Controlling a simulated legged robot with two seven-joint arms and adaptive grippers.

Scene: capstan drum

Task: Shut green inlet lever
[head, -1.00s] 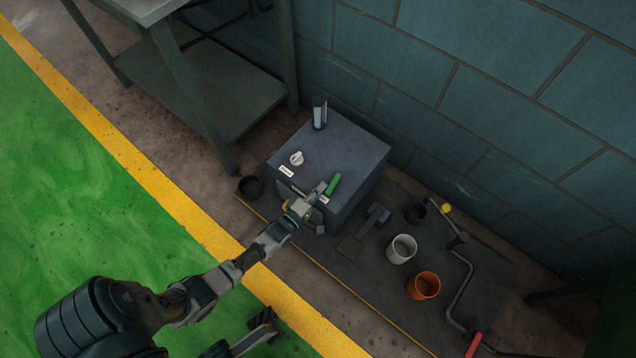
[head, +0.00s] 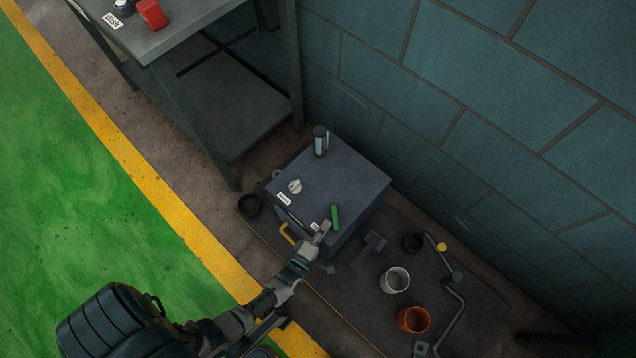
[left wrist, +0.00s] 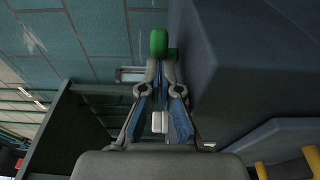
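The green inlet lever (head: 335,217) lies on top of a dark grey box (head: 345,180), near its front right edge. Its green end also shows in the left wrist view (left wrist: 158,42), just beyond my fingertips. My left gripper (head: 324,230) is at the box's front edge, right beside the lever. In the left wrist view its fingers (left wrist: 161,70) come together at the tips, with nothing visible held between them. I cannot tell whether the tips touch the lever. My right gripper is not in view.
A white knob (head: 295,186) and a dark cylinder (head: 320,141) stand on the box. A yellow handle (head: 287,234) is on its front. A white cup (head: 394,280), an orange cup (head: 413,320) and a crank rod (head: 455,300) lie to the right. A metal table (head: 185,40) stands at upper left.

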